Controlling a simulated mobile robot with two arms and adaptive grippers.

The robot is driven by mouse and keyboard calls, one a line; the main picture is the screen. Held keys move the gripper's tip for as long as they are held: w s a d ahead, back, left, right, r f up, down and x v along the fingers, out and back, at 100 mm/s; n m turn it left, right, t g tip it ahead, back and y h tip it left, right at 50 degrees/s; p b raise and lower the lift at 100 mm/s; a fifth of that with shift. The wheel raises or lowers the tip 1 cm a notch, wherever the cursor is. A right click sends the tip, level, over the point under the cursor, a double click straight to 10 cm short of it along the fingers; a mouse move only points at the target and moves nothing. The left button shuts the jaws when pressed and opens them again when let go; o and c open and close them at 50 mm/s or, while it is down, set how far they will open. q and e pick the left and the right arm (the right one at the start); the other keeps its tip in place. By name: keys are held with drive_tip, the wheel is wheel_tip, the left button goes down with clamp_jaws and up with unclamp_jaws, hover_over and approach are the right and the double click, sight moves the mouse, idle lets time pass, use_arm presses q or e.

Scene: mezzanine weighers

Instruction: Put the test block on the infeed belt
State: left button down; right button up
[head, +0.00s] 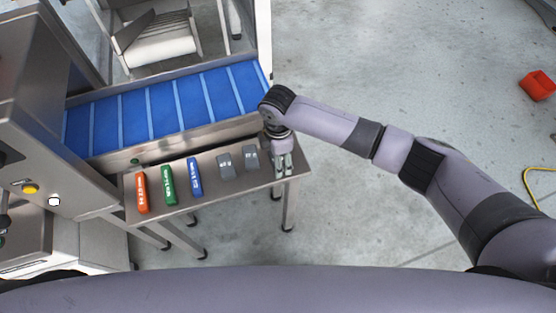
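Three labelled blocks lie side by side on a small steel table (222,193): an orange block (142,192), a green block (168,184) and a blue block (194,177). The frame does not show which one the task means. The infeed belt (165,106) is blue with pale crosswise bars and runs just behind the table. My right gripper (284,168) points down at the table's right end, right of the blocks and apart from them. Its fingers are too small to tell whether they are open. My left gripper is not in view.
Two small grey items (225,162) (251,159) lie on the table between the blue block and my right gripper. A steel control cabinet (45,110) with buttons stands at the left. A red bin (537,85) is on the floor at the far right. The floor right of the belt is open.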

drive_tip(key=c, duration=0.4)
drive_tip(key=shift+r, duration=0.1)
